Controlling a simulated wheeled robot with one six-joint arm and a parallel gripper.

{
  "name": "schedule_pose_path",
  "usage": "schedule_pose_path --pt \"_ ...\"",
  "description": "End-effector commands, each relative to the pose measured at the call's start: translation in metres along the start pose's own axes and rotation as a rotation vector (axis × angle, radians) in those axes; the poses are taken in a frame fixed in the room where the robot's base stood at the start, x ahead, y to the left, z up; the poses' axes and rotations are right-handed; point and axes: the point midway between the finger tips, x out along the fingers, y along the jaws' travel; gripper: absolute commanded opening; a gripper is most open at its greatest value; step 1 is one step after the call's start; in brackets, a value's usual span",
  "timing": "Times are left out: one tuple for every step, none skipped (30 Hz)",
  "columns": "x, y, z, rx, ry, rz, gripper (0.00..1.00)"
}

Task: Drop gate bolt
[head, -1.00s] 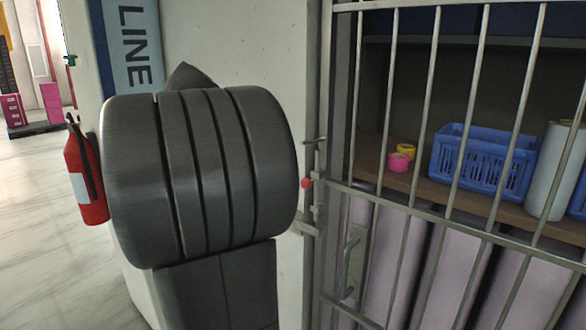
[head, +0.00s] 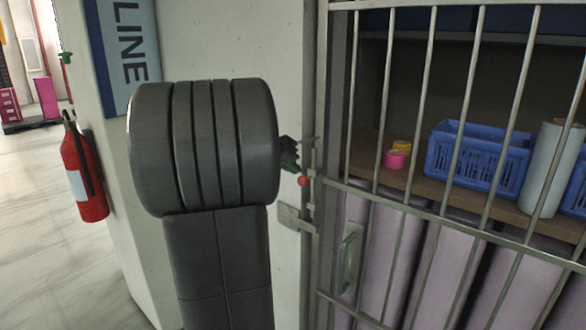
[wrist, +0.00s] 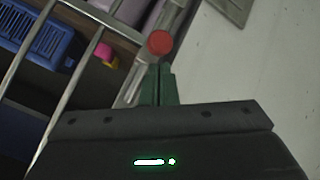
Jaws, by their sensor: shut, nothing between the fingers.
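The gate bolt has a red round knob (head: 303,181) on the edge of the barred gate, by the pale post. In the wrist view the red knob (wrist: 160,43) is just beyond my fingertips. My gripper (head: 291,165) is beside the bolt, just up and left of the knob in the head view. Its green fingers (wrist: 158,84) are shut together with nothing between them. I cannot tell whether they touch the knob. The gate (head: 440,215) looks closed against the post. Its handle (head: 348,258) is below the bolt.
Behind the bars, a shelf (head: 408,181) holds a blue basket (head: 440,160), pink and yellow tape rolls (head: 394,160) and a white roll (head: 552,170). A red fire extinguisher (head: 82,172) hangs at the left. The pale post (head: 290,60) stands close beside my arm.

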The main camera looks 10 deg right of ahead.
Motion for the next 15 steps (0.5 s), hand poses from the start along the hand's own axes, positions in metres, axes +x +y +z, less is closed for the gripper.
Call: schedule_pose_path --pt "0.0026 0.0002 0.0029 -0.002 -0.001 0.0 0.0" --pt "0.0036 0.0 0.0037 -0.002 0.0 0.0 0.0" --pt "0.0046 -0.0001 0.0046 -0.002 0.0 0.0 0.0" --pt "0.0051 -0.0002 0.0052 -0.002 0.0 -0.001 0.0" --pt "0.0054 -0.0003 0.0056 -0.001 0.0 -0.001 0.0" --pt "0.0057 -0.0004 0.006 -0.001 0.0 -0.001 0.0" --pt "0.0058 -0.0005 0.0061 -0.001 0.0 -0.001 0.0" --pt "0.0058 -0.0005 0.0061 -0.001 0.0 -0.001 0.0" --pt "0.0057 -0.0005 0.006 -0.001 0.0 -0.001 0.0" --pt "0.0057 -0.0005 0.006 -0.001 0.0 -0.001 0.0" --pt "0.0057 -0.0005 0.006 -0.001 0.0 -0.001 0.0" --pt "0.0056 -0.0005 0.006 -0.001 0.0 -0.001 0.0" --pt "0.0056 -0.0005 0.006 -0.001 0.0 -0.001 0.0" --pt "0.0057 -0.0006 0.006 -0.001 0.0 -0.001 0.0" --pt "0.006 -0.0008 0.0064 -0.001 0.0 -0.001 0.0"
